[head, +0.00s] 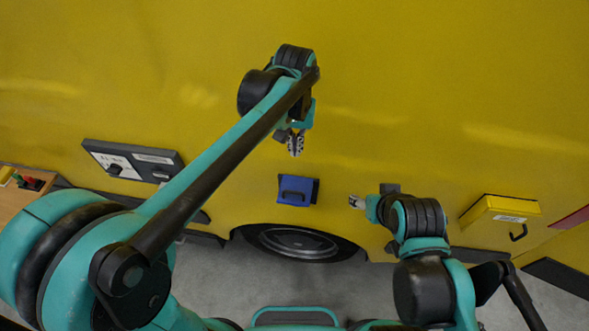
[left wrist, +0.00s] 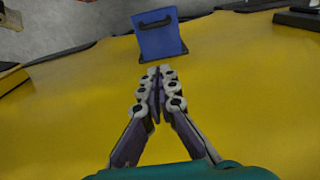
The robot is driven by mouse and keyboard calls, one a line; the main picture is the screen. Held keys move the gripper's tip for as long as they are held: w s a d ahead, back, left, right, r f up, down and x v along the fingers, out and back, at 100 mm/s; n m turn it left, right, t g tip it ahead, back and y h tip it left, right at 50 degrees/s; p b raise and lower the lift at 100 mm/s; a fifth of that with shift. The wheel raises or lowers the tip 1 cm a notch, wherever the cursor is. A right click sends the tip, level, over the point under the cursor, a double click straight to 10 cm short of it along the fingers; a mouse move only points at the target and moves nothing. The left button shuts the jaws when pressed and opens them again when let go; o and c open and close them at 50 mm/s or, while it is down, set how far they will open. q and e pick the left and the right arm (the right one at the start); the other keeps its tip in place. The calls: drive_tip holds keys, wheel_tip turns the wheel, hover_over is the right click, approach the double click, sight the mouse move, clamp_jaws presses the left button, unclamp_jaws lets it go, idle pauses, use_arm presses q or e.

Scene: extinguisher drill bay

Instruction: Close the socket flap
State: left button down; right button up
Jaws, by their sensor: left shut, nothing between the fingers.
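The blue socket flap (head: 297,190), with a dark handle, is on the yellow vehicle side just above the wheel arch. It also shows at the top of the left wrist view (left wrist: 160,38). How far the flap stands open is hard to tell, and the socket behind it is not visible. My left gripper (head: 296,152) is shut and empty, above the flap in the head view and apart from it. Its fingertips (left wrist: 156,72) point toward the flap in the left wrist view. My right gripper (head: 355,202) is to the right of the flap, apart from it; its fingers are too small to judge.
A dark panel with knobs (head: 132,160) is on the vehicle at left. A yellow box with a black handle (head: 500,213) is at right. A wheel (head: 298,241) is below the flap. A wooden surface (head: 12,203) stands at far left. The yellow wall above is bare.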

use_arm(q)
drive_tip(key=f, duration=0.4)
drive_tip(key=s+f, duration=0.1)
drive_tip(key=f, duration=0.3)
drive_tip(key=s+f, duration=0.1)
drive_tip(key=f, duration=0.3)
drive_tip(key=shift+s+a+f, duration=0.15)
drive_tip(key=shift+s+f, duration=0.05)
drive_tip(key=shift+f, duration=0.2)
drive_tip(key=shift+w, duration=0.1)
drive_tip(key=shift+f, duration=0.1)
